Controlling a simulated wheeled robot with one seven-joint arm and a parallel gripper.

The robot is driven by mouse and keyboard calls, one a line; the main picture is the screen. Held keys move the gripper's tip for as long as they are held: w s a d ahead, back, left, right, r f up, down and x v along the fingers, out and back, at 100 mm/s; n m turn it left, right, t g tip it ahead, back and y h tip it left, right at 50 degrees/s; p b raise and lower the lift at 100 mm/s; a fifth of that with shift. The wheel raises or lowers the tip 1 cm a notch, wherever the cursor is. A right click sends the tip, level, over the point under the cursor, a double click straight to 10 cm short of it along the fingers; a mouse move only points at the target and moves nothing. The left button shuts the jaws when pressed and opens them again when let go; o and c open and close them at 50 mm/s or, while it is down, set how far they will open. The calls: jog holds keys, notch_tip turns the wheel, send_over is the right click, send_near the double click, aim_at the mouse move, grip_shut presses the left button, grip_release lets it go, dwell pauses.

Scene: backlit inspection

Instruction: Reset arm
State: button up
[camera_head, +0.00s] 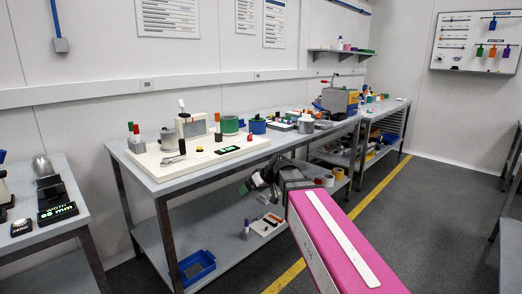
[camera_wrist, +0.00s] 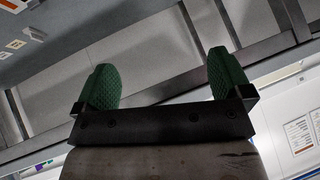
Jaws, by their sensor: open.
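My gripper (camera_wrist: 163,85) shows in the wrist view with its two green textured fingertips wide apart and nothing between them. It is open and empty. In the head view my pink arm reaches forward from the lower right, and its dark end is beside the front edge of the long workbench (camera_head: 178,178). The wrist view is tilted and shows a grey bench surface, metal frame bars and a wall poster (camera_wrist: 300,133).
A white fixture board (camera_head: 215,152) with several parts lies on the workbench. A blue bin (camera_head: 197,267) sits on the lower shelf. A grey table (camera_head: 62,218) with a labelled gauge stands at the left. The dark floor at the right (camera_head: 440,210) is clear.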

jog(key=s+d+f+m+g+h, duration=0.1)
jog(key=s+d+f+m+h, duration=0.3)
jog(key=s+d+f, duration=0.3)
jog(key=s+d+f+m+g+h, duration=0.2)
jog(key=s+d+f+m+h, duration=0.2)
jog(key=s+d+f, duration=0.4)
jog(key=d+f, duration=0.7)
jog(key=shift+d+m, duration=0.3)
jog(key=shift+f, duration=0.1)
